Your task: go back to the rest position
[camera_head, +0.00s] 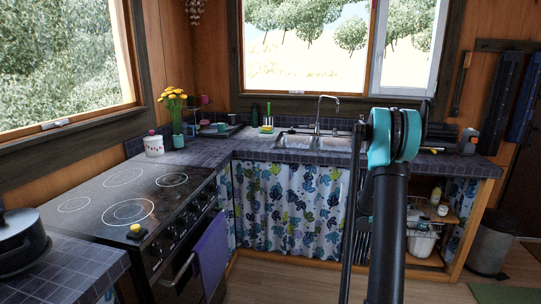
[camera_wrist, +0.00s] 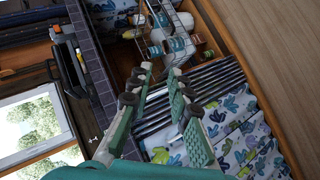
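My gripper (camera_wrist: 160,76) shows in the wrist view, its two green-padded fingers apart with nothing between them. It is open and empty. Behind the fingers are a striped dark cloth or slats (camera_wrist: 190,98), a patterned curtain (camera_wrist: 245,125) and the open shelf under the counter. In the head view my arm, with a teal joint, rises upright at right of centre, in front of the counter. My gripper cannot be made out there; the arm hides that area.
A tiled counter (camera_head: 250,143) with a sink (camera_head: 312,142) runs along the back. A stove (camera_head: 130,195) stands at left, with a yellow item (camera_head: 135,231) on its front edge. A dark pot (camera_head: 20,238) is at far left. Wooden floor (camera_head: 300,285) is clear in front. A bin (camera_head: 490,248) stands at right.

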